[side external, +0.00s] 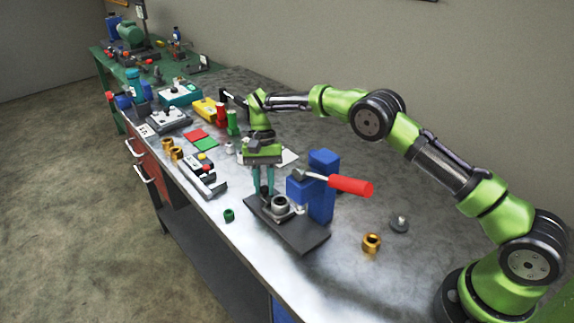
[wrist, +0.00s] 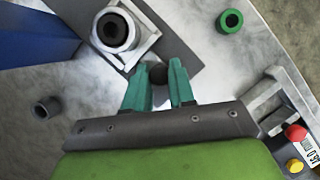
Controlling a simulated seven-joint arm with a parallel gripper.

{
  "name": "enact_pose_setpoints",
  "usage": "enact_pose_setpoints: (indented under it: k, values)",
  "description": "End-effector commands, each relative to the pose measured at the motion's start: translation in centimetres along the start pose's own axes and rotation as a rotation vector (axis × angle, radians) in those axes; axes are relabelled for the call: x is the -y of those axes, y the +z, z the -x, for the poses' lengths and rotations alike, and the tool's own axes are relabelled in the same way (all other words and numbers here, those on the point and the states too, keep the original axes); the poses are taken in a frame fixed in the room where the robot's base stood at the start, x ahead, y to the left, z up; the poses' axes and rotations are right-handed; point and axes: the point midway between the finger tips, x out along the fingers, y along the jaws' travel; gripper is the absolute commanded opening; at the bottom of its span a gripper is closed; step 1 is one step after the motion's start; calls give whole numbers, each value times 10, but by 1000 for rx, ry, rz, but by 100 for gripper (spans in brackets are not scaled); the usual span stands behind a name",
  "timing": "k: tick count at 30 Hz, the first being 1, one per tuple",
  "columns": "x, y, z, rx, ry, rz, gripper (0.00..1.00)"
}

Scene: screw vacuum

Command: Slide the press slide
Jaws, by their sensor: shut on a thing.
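The press has a blue column (side external: 322,190) with a red-handled lever (side external: 349,186) and stands on a dark base plate (side external: 302,238). The press slide (side external: 281,208) is a light metal carriage on that plate with a round grey part in it. In the wrist view the slide (wrist: 148,41) sits at the upper left. My gripper (side external: 264,193) points down beside the slide's left end. In the wrist view its teal fingers (wrist: 159,70) are shut on a dark round knob (wrist: 160,74) at the slide's near end. The knob is partly hidden by the fingers.
A green ring (side external: 229,215) lies left of the base plate. A brass nut (side external: 372,242) and a grey part (side external: 399,223) lie to the right. A grey fixture with buttons (side external: 203,174) stands at the left. Bare bench lies in front of the plate.

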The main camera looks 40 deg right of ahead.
Motion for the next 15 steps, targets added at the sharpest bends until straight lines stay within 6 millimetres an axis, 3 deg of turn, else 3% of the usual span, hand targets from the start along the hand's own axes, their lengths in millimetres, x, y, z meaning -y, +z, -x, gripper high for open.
enact_pose_setpoints:
  k: [10, 11, 15]
  values:
    - [1, -1, 2, -3, -1, 0, 0]
    - [1, -1, 2, -4, -1, 0, 27]
    - [1, -1, 1, -3, -1, 0, 49]
